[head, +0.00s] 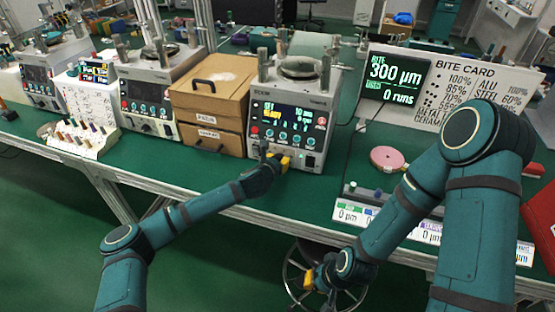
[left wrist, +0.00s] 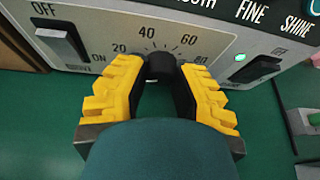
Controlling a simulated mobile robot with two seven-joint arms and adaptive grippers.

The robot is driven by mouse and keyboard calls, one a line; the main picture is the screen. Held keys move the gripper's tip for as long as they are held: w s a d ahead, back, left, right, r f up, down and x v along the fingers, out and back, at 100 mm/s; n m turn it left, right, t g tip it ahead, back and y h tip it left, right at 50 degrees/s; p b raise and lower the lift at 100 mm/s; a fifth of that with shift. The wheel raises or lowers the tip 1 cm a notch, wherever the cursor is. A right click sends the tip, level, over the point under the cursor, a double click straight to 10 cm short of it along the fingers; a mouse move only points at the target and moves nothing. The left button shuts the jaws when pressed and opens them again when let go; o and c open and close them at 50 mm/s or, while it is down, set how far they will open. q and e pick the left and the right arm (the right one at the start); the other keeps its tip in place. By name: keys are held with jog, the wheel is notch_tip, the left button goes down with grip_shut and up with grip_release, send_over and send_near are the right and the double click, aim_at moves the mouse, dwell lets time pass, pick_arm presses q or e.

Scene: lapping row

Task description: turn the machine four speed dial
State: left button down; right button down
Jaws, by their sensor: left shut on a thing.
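The lapping machine (head: 318,152) with a lit screen (head: 288,115) stands near the middle of the bench. My left gripper (head: 284,161) is at the lower front of this machine. In the left wrist view, the left gripper's yellow-padded fingers (left wrist: 160,80) are shut on a black dial knob (left wrist: 160,64). The scale around the knob shows 20, 40, 60 and 80; the knob's pointer is hidden. In the head view the gripper covers the dial. My right gripper (head: 309,281) hangs low in front of the bench, away from the machine; its finger opening is unclear.
An OFF/ON rocker switch (left wrist: 62,41) is left of the dial, and another switch (left wrist: 256,69) with a green lamp is right. Cardboard drawers (head: 213,105) stand beside the machine. A pink disc (head: 388,158) lies on the green bench to the right. A stool's ring is below.

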pick_arm(q)
jog(key=shift+r+m+y+p, duration=0.1)
jog(key=shift+m+y+p, duration=0.55)
jog(key=shift+m, duration=0.25)
jog(key=shift+m+t+y, duration=0.6)
jog(key=shift+m+y, duration=0.15)
jog(key=shift+m, duration=0.45)
jog(key=shift+d+m+t+y, duration=0.1)
jog(key=shift+m+t+y, duration=0.3)
jog(key=shift+m+y, duration=0.55)
jog(key=shift+m+t+y+b, duration=0.35)
jog(key=shift+m+t+y, duration=0.15)
jog(key=shift+m, duration=0.85)
jog(key=c, duration=0.7)
grip_release()
jog(key=shift+f, duration=0.2)
